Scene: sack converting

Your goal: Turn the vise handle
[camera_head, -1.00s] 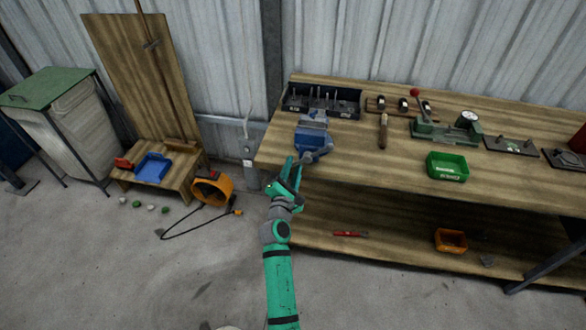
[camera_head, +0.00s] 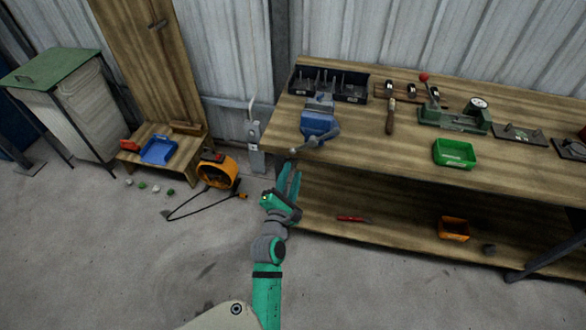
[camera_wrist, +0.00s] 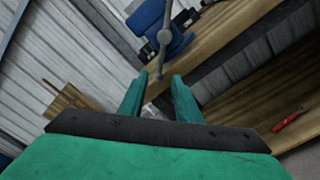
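A blue vise (camera_head: 318,119) is mounted at the left front corner of the wooden workbench. Its grey handle (camera_head: 322,138) is a bar that sticks out in front of the bench edge, slanted, with a knob at its lower left end. My green gripper (camera_head: 290,172) is below and slightly left of the handle, in front of the bench. In the wrist view my gripper (camera_wrist: 163,88) has its two fingers apart, with a clear gap. The handle (camera_wrist: 161,55) shows beyond the fingertips there, its lower end lined up near the gap. I see no contact.
The workbench (camera_head: 400,160) has a front edge close to my gripper and a lower shelf (camera_head: 390,217). A black tool rack (camera_head: 330,84) stands behind the vise. A green bin (camera_head: 454,153) is to the right. The orange reel (camera_head: 217,170) and its cable lie on the floor at left.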

